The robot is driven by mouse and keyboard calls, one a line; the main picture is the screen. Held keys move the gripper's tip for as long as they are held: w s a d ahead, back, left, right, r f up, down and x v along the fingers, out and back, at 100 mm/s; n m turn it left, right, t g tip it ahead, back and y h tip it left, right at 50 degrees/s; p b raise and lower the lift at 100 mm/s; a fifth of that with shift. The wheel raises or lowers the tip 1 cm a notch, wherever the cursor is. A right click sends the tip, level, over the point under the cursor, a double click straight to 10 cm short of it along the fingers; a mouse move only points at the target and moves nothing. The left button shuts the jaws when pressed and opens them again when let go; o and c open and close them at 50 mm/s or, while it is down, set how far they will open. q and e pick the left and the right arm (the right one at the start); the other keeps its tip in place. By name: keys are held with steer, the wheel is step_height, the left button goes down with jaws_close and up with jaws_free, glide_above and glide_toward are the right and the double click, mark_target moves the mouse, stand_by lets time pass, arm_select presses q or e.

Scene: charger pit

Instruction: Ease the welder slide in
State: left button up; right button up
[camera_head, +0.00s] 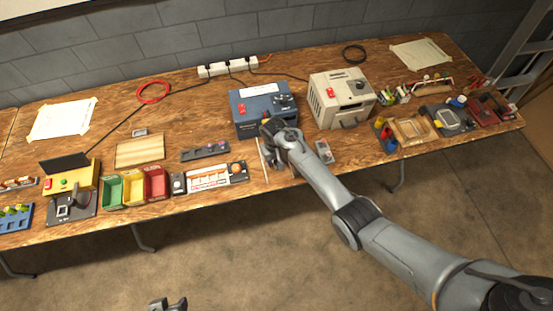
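A blue box-shaped machine (257,104) with a red switch stands at the middle of the bench. A beige machine (326,106) with a red switch and a front handle stands to its right. I cannot tell for sure which one is the welder, and no slide shows clearly. My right gripper (271,157) is at the front of the blue machine, pointing down near the bench top. The wrist hides its fingers and part of the machine's front, so contact is unclear. My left gripper (168,304) shows at the bottom edge, away from the bench, with its fingers apart and empty.
Left of the blue machine lie a dark strip with knobs (204,151), a white panel (208,178) and green, yellow and red bins (134,187). A small grey box (324,152) lies right of my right wrist. A white power strip (227,68) is behind.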

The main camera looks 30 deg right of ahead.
step_height(320, 180, up, 10)
steer(key=p, duration=0.2)
steer(key=shift+a+r, duration=0.2)
stand_by(0.3)
